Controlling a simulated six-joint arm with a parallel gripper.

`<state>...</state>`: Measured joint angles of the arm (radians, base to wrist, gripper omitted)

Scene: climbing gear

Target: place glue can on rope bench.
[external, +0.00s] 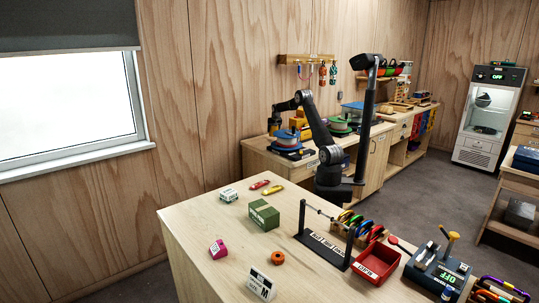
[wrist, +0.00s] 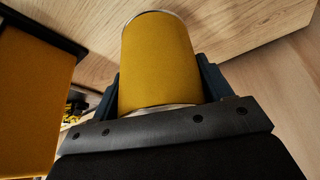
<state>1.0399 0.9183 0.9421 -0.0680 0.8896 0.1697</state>
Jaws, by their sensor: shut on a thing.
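The glue can (wrist: 158,62), a yellow cylinder with a metal rim, is between the two dark fingers of my gripper (wrist: 162,84) in the wrist view. My gripper is shut on it. In the external view my gripper (external: 275,118) is held out to the left with the can, small and partly hidden, over or in front of the rope bench. The rope bench (external: 268,163) is the wooden bench along the back wall. Whether the can touches the bench top cannot be told.
A spool with blue and red parts (external: 287,138) and a green spool (external: 340,127) stand on the bench. A large yellow item with a dark edge (wrist: 32,90) is close left of the can. The front table (external: 195,230) holds a green box (external: 264,214) and a red tray (external: 376,263).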

